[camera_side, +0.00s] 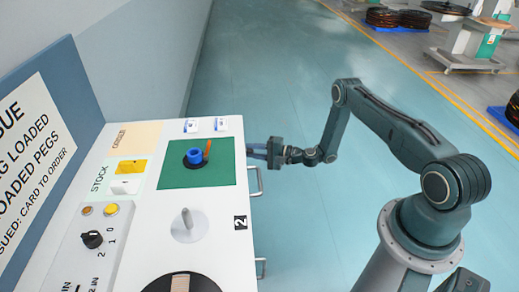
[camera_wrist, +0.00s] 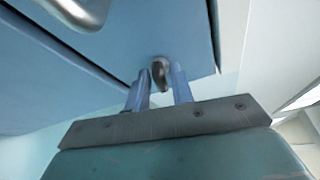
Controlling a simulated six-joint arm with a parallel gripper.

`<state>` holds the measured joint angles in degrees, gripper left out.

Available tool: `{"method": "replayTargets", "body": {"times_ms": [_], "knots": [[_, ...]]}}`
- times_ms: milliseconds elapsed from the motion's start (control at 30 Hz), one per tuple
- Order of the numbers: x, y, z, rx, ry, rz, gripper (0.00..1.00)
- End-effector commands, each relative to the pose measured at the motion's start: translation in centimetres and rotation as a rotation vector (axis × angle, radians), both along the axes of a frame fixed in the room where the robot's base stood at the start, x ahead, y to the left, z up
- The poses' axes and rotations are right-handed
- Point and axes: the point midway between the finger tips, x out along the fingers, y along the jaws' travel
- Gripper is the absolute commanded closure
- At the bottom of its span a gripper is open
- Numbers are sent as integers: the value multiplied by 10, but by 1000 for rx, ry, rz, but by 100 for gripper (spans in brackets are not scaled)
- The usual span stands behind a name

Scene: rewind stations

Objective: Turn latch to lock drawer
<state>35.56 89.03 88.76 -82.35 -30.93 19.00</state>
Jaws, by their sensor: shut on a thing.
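In the wrist view, the latch (camera_wrist: 160,72) is a small dark grey metal knob on the blue drawer front (camera_wrist: 125,45). My gripper (camera_wrist: 162,82) has its two blue fingers on either side of the latch and is shut on it. In the side view, my gripper (camera_side: 257,152) reaches in level against the right side of the bench, near the drawer handle (camera_side: 259,182). The latch is hidden in the side view. The wrist view shows a drawer handle (camera_wrist: 82,12) at the upper left.
The white bench top (camera_side: 215,240) carries a green mat (camera_side: 175,178) with a blue spool (camera_side: 194,156), a grey peg (camera_side: 186,218) and a black knob (camera_side: 92,239). A second handle (camera_side: 261,267) sticks out lower down. The floor around my arm is clear.

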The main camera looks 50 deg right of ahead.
Motion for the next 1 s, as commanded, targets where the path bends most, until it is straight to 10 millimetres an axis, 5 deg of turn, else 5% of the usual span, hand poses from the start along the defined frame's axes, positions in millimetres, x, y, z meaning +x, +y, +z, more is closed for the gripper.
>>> {"method": "replayTargets", "body": {"times_ms": [200, 233, 300, 733, 1000], "knots": [[0, 0, 0, 1, 0, 2, 99], [0, 0, 0, 1, 0, 2, 73], [0, 0, 0, 1, 0, 2, 65], [0, 0, 4, 2, 2, 1, 65], [1, 0, 25, 1, -3, 0, 65]]}}
